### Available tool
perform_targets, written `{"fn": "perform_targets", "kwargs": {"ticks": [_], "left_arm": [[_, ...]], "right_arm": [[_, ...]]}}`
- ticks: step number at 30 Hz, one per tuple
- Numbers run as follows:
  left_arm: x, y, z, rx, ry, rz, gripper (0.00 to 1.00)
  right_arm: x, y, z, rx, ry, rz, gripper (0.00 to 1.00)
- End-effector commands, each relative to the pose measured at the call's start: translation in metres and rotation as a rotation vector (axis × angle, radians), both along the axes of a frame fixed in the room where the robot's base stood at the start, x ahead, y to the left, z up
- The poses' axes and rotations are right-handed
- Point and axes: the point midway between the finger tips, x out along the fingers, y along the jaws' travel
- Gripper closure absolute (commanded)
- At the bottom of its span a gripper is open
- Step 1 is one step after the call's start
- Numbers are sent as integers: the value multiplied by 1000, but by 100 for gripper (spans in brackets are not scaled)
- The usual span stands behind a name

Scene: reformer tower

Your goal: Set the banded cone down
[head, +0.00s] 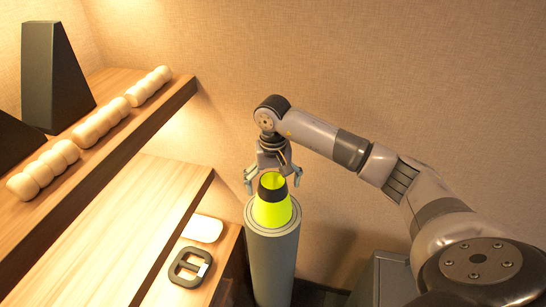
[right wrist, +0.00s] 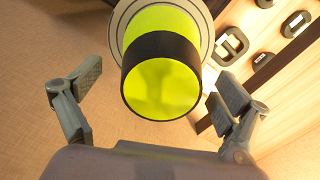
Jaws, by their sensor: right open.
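The banded cone (head: 272,208) is yellow-green with a black band near its top. It stands upright on the round top of a grey cylindrical pedestal (head: 272,262). My right gripper (head: 272,182) is just above the cone, its fingers spread to either side of the cone's top. In the right wrist view the cone (right wrist: 162,82) sits between the fingers of the open right gripper (right wrist: 155,100), with gaps on both sides. My left gripper is not in view.
Wooden shelves (head: 110,215) stand left of the pedestal, with pale rounded lumpy pieces (head: 100,123) and a dark wedge block (head: 52,78) on top. A dark buckle-like frame (head: 188,267) and a pale rounded block (head: 203,228) lie lower, near the pedestal. A wall is behind.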

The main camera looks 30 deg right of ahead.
Motion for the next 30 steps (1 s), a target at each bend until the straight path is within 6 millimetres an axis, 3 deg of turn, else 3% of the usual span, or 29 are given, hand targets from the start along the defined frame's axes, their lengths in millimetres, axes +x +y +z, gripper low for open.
{"fn": "perform_targets", "kwargs": {"ticks": [1, 6, 13, 19, 30], "left_arm": [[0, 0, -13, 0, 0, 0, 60], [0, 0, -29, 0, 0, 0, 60], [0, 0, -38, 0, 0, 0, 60], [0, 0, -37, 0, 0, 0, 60], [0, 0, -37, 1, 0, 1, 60]], "right_arm": [[4, -1, 11, -1, -15, 1, 5], [3, 0, 52, 0, -15, 0, 5], [2, 0, 98, -1, -10, 0, 5], [2, 0, 112, 0, -7, -1, 5], [2, 0, 115, 0, -6, -1, 5]]}}
